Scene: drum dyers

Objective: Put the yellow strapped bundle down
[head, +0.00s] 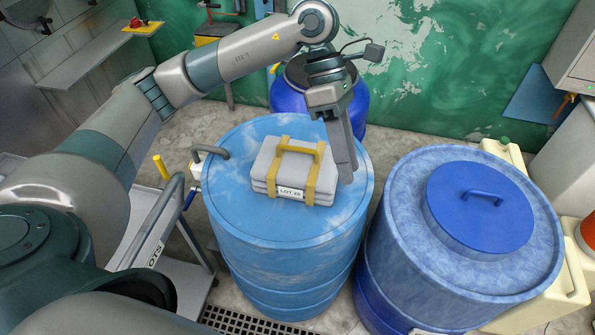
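The yellow strapped bundle (268,161) is a stack of grey folded pieces with yellow straps, a yellow top handle and a "LOT 23" label. It sits flat on top of the light blue drum (235,217). My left gripper (345,181) points down just right of the bundle, over the drum's right side, and is clear of the handle. Its fingers overlap from this angle, so their opening does not show. I see nothing held in it. My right gripper is not in view.
A blue drum with a round handled lid (480,208) stands close on the right. Another dark blue drum (289,98) is behind. A grey cart (152,222) stands left, with a curved rail near the light blue drum. A floor grate (250,324) lies in front.

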